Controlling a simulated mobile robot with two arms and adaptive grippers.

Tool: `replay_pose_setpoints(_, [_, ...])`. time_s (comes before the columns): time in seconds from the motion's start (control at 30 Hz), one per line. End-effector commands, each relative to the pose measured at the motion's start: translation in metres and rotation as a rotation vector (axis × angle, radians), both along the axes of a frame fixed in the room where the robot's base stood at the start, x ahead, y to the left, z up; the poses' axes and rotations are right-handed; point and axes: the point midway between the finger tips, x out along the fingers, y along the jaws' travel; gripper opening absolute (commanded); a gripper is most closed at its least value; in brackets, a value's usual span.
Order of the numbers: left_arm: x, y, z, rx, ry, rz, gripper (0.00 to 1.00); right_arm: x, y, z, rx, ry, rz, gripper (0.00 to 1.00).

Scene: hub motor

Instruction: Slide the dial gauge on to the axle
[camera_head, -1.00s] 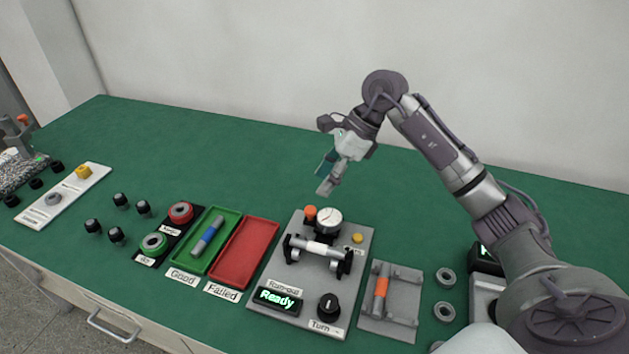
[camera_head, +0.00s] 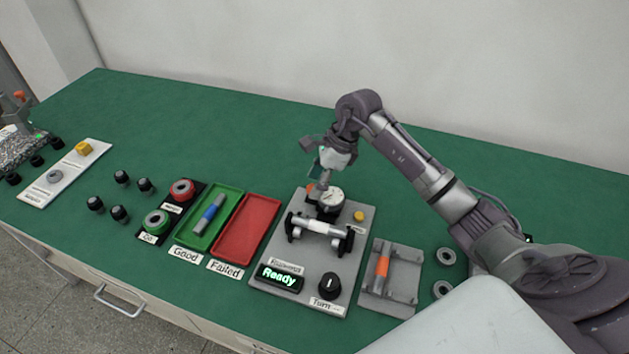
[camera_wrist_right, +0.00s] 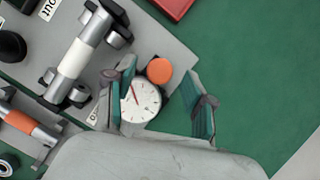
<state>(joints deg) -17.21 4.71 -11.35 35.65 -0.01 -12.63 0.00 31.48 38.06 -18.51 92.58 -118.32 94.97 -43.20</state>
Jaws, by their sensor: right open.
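The dial gauge (camera_head: 331,199) has a round white face and stands at the back of the grey test fixture, behind the axle. An orange knob (camera_wrist_right: 159,70) sits beside its face. The axle (camera_head: 319,226) is a silver bar with a white middle, lying level across two black supports. My right gripper (camera_head: 321,185) is just above the gauge. In the right wrist view its two teal-padded fingers (camera_wrist_right: 163,105) are apart, with the gauge (camera_wrist_right: 140,100) and orange knob between them. I cannot tell whether a finger touches the gauge. My left gripper is not in view.
The fixture plate (camera_head: 311,287) has a "Ready" display, a black turn knob (camera_head: 330,285) and a yellow button (camera_head: 359,215). A red tray (camera_head: 246,228) and a green tray (camera_head: 193,236) lie left. A grey holder (camera_head: 401,285) with an orange-banded axle lies right. The table behind is clear.

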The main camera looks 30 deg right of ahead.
Motion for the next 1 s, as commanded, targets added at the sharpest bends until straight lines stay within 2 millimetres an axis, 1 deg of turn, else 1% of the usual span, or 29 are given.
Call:
replay_pose_setpoints(0.13, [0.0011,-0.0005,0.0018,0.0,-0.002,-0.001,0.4,0.0015,0.0036,-0.0091,0.0,0.001,0.0,0.54])
replay_pose_setpoints(0.43, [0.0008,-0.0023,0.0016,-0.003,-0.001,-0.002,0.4,0.0019,0.0039,-0.0112,-0.001,0.0,0.0,0.54])
replay_pose_setpoints(0.67, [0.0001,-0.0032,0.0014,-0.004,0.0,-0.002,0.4,0.0018,0.0038,-0.0109,-0.001,0.0,0.0,0.16])
replay_pose_setpoints(0.7, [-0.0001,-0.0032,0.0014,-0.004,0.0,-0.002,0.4,0.0018,0.0038,-0.0109,-0.001,0.0,0.0,0.09])
replay_pose_setpoints(0.77, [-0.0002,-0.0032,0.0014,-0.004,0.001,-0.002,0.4,0.0018,0.0038,-0.0109,-0.001,0.0,0.0,0.0])
replay_pose_setpoints(1.0, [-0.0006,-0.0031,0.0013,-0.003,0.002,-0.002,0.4,0.0014,0.0041,-0.0108,-0.001,-0.001,0.001,0.0])
